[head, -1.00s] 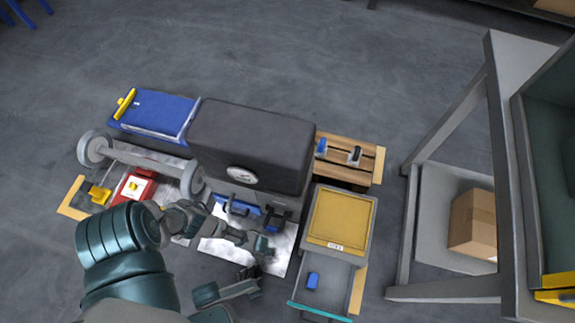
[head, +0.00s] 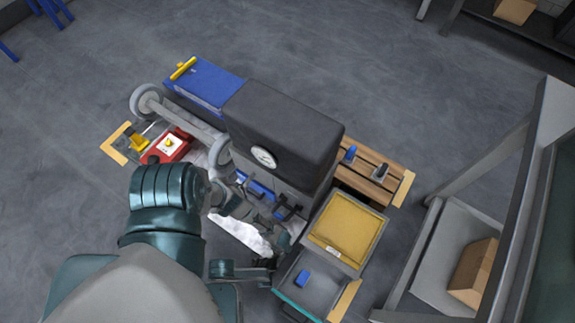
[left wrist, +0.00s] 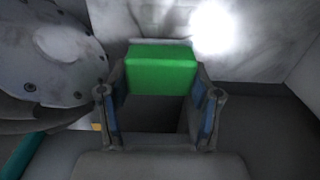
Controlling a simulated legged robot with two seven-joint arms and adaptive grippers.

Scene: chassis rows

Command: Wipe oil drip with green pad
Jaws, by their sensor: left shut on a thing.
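My left gripper (left wrist: 160,82) is shut on a green pad (left wrist: 161,68), with one finger on each side of it. In the left wrist view the pad's far edge is at a pale, glossy surface with a bright glare; I cannot tell whether it touches. In the head view the left gripper (head: 282,238) reaches over a pale metal sheet (head: 238,234) in front of the dark box-topped unit (head: 285,130). The pad is not discernible there. I cannot make out an oil drip. Another part of my arms (head: 240,270) shows at the bottom; no jaws are clear on it.
A yellow-topped box (head: 345,232) and an open grey drawer (head: 320,280) with a blue block stand right of the left gripper. A red box (head: 172,146) and grey wheels (head: 146,101) lie left. A grey rack (head: 450,255) stands right. Floor behind is clear.

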